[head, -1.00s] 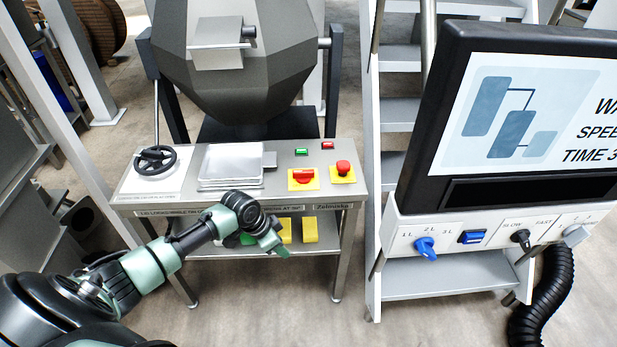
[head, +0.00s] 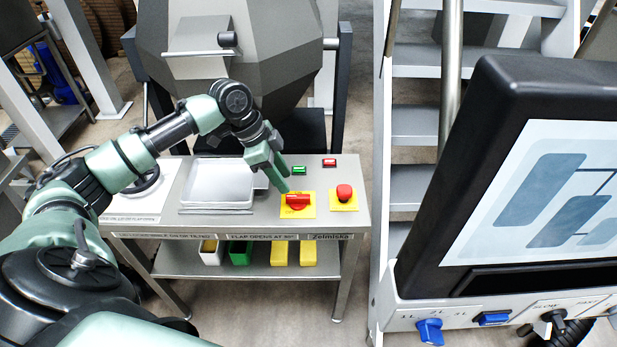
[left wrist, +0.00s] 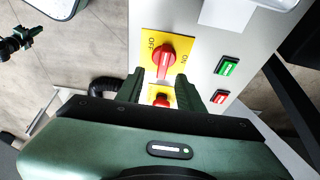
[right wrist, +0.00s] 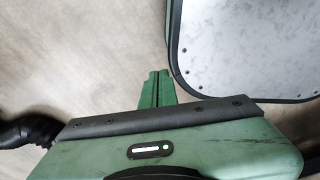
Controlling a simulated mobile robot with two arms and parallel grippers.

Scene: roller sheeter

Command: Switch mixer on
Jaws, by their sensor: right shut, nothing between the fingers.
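The grey mixer drum (head: 270,75) stands behind a metal control table (head: 345,222). On the table, a red rotary switch (head: 298,201) sits on a yellow plate. It also shows in the left wrist view (left wrist: 166,62), with the plate marked OFF and ON; I cannot tell which mark it is set to. A red mushroom button (head: 344,192) on yellow, a green button (head: 299,170) and a red button (head: 330,162) are nearby. My left gripper (head: 283,182) is open and empty, just above and beside the rotary switch. My right gripper (right wrist: 156,88) is shut and empty, away from the panel.
A display console (head: 480,180) with blue knobs stands at the right, before grey stairs (head: 415,120). A metal tray (head: 218,182) and a handwheel (head: 147,181) are on the table's left.

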